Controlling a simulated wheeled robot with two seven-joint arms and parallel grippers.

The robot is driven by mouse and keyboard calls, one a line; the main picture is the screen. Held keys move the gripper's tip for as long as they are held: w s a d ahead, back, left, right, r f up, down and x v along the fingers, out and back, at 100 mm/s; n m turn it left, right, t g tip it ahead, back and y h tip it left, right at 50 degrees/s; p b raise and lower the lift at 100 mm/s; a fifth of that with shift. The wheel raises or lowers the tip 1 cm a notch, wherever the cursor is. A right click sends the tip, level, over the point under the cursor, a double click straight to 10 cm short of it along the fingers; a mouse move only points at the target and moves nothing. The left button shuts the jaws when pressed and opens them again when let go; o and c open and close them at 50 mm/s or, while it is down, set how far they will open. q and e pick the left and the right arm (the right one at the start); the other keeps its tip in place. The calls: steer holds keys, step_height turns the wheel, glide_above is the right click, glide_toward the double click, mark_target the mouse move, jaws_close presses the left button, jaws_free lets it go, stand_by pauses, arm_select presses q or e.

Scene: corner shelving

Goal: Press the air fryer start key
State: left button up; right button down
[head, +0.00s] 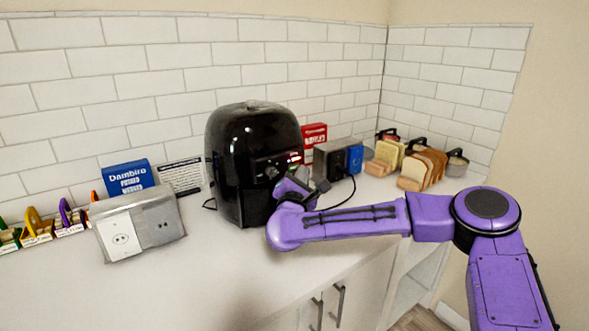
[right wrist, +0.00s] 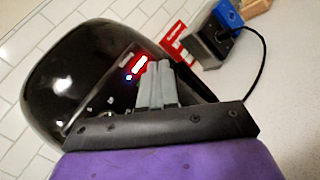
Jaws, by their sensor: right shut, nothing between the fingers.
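The black air fryer (head: 237,150) stands upright on the counter, its control panel facing right and forward. In the right wrist view, the air fryer (right wrist: 80,65) fills the upper left, and its panel shows a lit red and white display (right wrist: 140,65) with a small blue-white light beside it. My right gripper (head: 281,175) is at the panel, fingers shut and empty. In the right wrist view, the grey fingertips (right wrist: 160,64) lie right beside the lit display and cover part of the panel. I cannot tell whether they touch it. The start key cannot be made out. My left gripper is out of view.
A grey metal appliance (head: 332,158) with a cable stands right of the fryer, a red box (head: 314,135) behind it. Sliced bread (head: 415,172) is farther right. A blue box (head: 129,177) and a grey socket box (head: 140,225) stand left. The front counter is clear.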

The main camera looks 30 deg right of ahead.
steer(key=s+b, duration=0.1)
steer(key=s, duration=0.1)
steer(key=s+b, duration=0.1)
steer(key=s, duration=0.1)
steer(key=shift+s+d, duration=0.2)
steer(key=shift+s, duration=0.2)
steer(key=shift+r, duration=0.1)
stand_by(1.3)
